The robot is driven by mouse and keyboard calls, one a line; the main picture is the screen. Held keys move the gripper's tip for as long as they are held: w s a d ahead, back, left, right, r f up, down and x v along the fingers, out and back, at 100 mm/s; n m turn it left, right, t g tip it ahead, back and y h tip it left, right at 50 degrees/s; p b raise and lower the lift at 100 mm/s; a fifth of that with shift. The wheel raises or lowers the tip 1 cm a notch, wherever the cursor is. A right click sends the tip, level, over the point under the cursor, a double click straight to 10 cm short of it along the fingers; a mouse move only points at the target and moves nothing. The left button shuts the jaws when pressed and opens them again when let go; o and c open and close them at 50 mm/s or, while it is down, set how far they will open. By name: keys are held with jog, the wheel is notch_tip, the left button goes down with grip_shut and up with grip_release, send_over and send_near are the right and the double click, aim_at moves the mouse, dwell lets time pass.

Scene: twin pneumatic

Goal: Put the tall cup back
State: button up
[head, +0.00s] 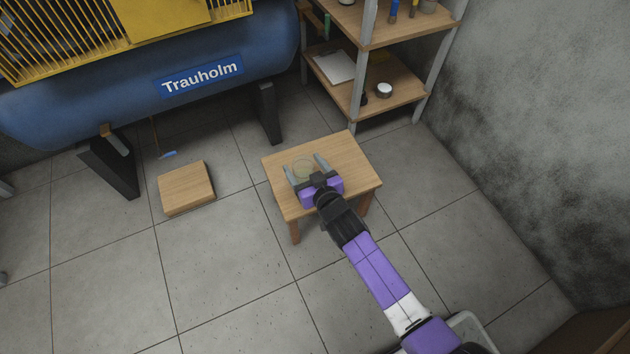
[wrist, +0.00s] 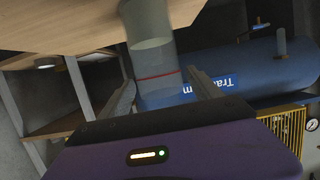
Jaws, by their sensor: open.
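The tall cup (head: 303,170) shows in the head view as a faint, see-through round shape at the small wooden table (head: 350,166). In the wrist view the cup (wrist: 155,62) is a clear cylinder with a thin red line around it and a greyer part toward the wooden surface at the top. My gripper (head: 304,164) is over the table with its jaws open, one finger on each side of the cup.
A shelf rack (head: 384,97) with bottles, a paper and a small round tin stands behind the table. A low wooden block (head: 186,187) lies on the floor at left. A blue tank (head: 130,95) on dark legs fills the back left. Floor in front is clear.

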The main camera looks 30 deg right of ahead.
jog(key=p+v, duration=0.1)
jog(key=v, duration=0.7)
jog(key=shift+s, duration=0.3)
jog(key=shift+r, duration=0.15)
jog(key=d+f+v, duration=0.1)
jog(key=v, duration=2)
jog(key=s+r, duration=1.4)
jog(key=shift+r, duration=0.3)
